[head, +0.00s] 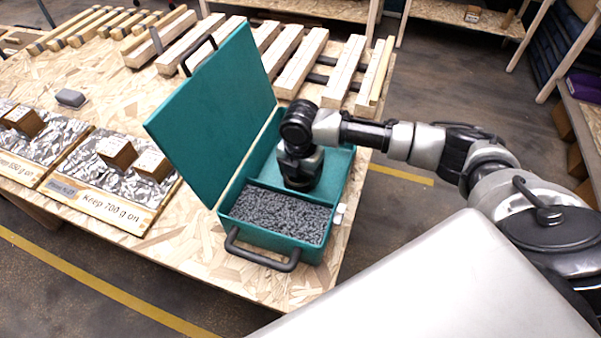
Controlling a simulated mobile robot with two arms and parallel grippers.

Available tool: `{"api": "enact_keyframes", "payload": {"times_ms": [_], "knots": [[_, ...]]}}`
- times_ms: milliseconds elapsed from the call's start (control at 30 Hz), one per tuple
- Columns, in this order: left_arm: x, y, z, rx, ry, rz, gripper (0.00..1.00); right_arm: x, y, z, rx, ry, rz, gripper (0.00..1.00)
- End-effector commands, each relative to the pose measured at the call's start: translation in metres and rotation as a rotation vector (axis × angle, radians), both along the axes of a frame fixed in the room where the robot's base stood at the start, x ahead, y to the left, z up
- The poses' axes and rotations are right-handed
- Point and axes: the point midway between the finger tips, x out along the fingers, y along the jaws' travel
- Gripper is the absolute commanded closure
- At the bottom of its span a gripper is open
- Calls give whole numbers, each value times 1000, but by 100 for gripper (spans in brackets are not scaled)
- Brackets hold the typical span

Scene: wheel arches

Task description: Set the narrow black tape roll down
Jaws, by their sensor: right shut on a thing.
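A green case (338,215) with its lid (217,110) open stands on the wooden table. My right gripper (298,182) points down into the rear compartment of the case, behind the divider. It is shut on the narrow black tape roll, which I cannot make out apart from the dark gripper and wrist. Whether the roll touches the case floor is hidden. My left gripper is not in view.
The front compartment holds grey granules (278,213). The case's dark handle (262,257) faces the table's front edge. Foil-covered boards (110,172) with wooden blocks lie to the left. Wooden slat racks (300,62) stand behind the case. Part of the rear compartment floor is bare.

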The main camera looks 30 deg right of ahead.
Motion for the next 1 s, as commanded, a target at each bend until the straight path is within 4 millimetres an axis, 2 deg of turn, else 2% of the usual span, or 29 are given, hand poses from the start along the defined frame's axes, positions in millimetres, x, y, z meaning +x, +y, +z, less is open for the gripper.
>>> {"api": "enact_keyframes", "payload": {"times_ms": [400, 433, 600, 867, 1000], "knots": [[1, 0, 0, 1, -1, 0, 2, 0, 0, -7, 0, 0, 0, 51], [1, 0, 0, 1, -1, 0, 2, 0, 0, -8, 0, 0, 0, 26], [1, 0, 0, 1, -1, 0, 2, 0, 0, -7, 1, -1, 0, 2], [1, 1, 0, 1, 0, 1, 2, 0, 0, -6, 0, -1, 0, 2], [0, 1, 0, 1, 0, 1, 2, 1, 0, 5, 1, -3, 0, 2]]}}
